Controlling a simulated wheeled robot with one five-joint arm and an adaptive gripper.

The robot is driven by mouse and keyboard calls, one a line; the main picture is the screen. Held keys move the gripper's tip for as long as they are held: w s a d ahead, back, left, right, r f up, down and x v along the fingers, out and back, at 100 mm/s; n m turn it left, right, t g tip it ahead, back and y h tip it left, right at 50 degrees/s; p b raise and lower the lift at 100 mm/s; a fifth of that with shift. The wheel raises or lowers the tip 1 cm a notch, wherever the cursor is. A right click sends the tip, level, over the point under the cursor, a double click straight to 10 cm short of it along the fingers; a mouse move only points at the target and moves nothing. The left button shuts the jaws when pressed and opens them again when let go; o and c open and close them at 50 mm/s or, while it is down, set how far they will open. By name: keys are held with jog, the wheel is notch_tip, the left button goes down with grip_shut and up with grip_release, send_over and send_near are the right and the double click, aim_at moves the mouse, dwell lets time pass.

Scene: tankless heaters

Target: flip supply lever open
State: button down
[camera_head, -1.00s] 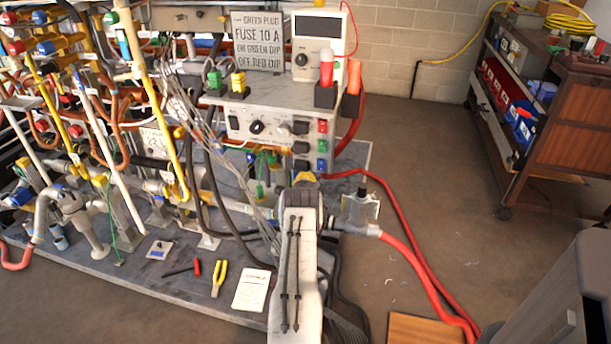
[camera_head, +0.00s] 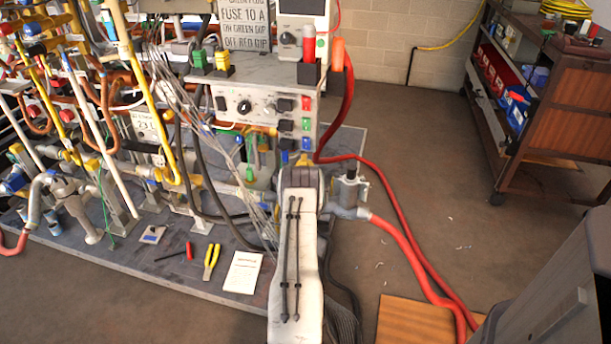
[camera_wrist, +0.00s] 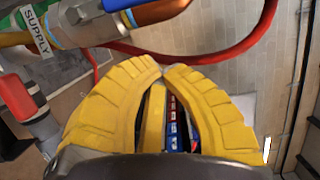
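A white label reading SUPPLY (camera_wrist: 38,32) is on a pipe at the upper left of the wrist view. Beside it is a metal valve fitting (camera_wrist: 88,22) joined to an orange-brown pipe (camera_wrist: 160,10). A red handle-like part (camera_wrist: 16,97) shows at the left edge; I cannot tell whether it is the supply lever. My gripper (camera_wrist: 166,70) has yellow ribbed fingers whose tips nearly meet, below and apart from the fitting in the picture. A yellow bar shows between the fingers; it seems part of the gripper. In the head view my arm mostly hides the gripper (camera_head: 304,161).
A pipe rack (camera_head: 75,110) fills the left. A grey control box (camera_head: 262,105) stands behind my arm. Red hoses (camera_head: 400,245) run along the floor to the right. Pliers (camera_head: 211,262) and a paper (camera_head: 243,272) lie on the base plate.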

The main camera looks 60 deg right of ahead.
jog(key=p+v, duration=0.1)
jog(key=v, duration=0.6)
jog(key=shift+a, duration=0.1)
dwell(0.4)
